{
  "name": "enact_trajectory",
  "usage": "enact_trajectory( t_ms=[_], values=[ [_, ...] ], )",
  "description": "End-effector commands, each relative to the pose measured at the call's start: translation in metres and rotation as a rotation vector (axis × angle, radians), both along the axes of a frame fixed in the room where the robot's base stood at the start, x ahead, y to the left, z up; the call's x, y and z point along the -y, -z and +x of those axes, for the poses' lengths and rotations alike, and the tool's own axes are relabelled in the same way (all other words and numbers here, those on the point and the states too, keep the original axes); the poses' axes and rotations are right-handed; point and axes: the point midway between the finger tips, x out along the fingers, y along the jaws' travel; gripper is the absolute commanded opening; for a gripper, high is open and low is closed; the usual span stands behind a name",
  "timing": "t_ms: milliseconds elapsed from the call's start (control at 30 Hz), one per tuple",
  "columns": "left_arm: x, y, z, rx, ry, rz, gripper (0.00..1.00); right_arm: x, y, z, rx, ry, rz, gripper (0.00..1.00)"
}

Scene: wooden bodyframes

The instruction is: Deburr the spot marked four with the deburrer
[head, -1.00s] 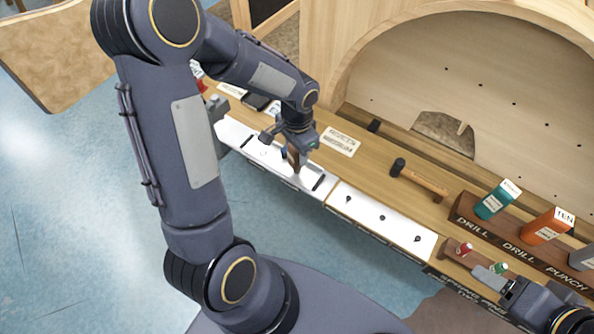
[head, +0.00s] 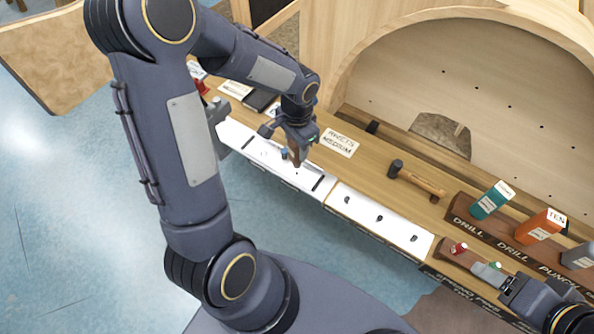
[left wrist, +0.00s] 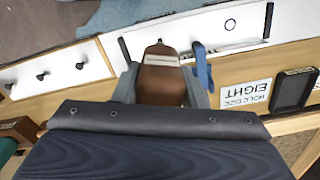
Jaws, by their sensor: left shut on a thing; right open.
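My left gripper (head: 297,147) is shut on the deburrer, whose brown handle shows between the fingers in the left wrist view (left wrist: 160,80). In the head view the deburrer (head: 294,158) points down over the left white panel (head: 312,180), close to its surface. Whether its tip touches the panel is hidden. In the left wrist view a small blue piece (left wrist: 202,68) is beside the handle, and the panel (left wrist: 215,27) shows a dark slot, a small mark and a ring. A mark reading four cannot be made out. My right gripper (head: 505,284) is open at the lower right.
A second white panel (head: 380,215) with black pegs lies to the right. A hammer (head: 418,182) lies on the wooden bench. Teal (head: 493,200) and orange (head: 541,226) tools stand in a labelled rack. A wooden arch rises behind the bench.

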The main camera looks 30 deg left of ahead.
Motion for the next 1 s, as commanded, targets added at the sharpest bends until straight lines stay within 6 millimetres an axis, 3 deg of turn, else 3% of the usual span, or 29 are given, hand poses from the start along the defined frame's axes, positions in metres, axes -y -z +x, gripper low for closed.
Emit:
enact_trajectory(
  t_ms=[267, 700, 1000],
  values=[
    [0.0, -0.009, 0.0, 0.002, 0.0, 0.0, 0.06, 0.0, -0.007, 0.0, 0.0, 0.0, 0.0, 0.64],
    [0.0, -0.052, 0.001, 0.002, 0.0, 0.0, 0.06, 0.0, -0.041, 0.0, 0.0, 0.0, 0.0, 0.64],
    [0.0, -0.052, 0.0, 0.001, 0.0, 0.0, 0.06, 0.0, -0.04, 0.0, 0.0, 0.0, 0.0, 0.64]
  ],
)
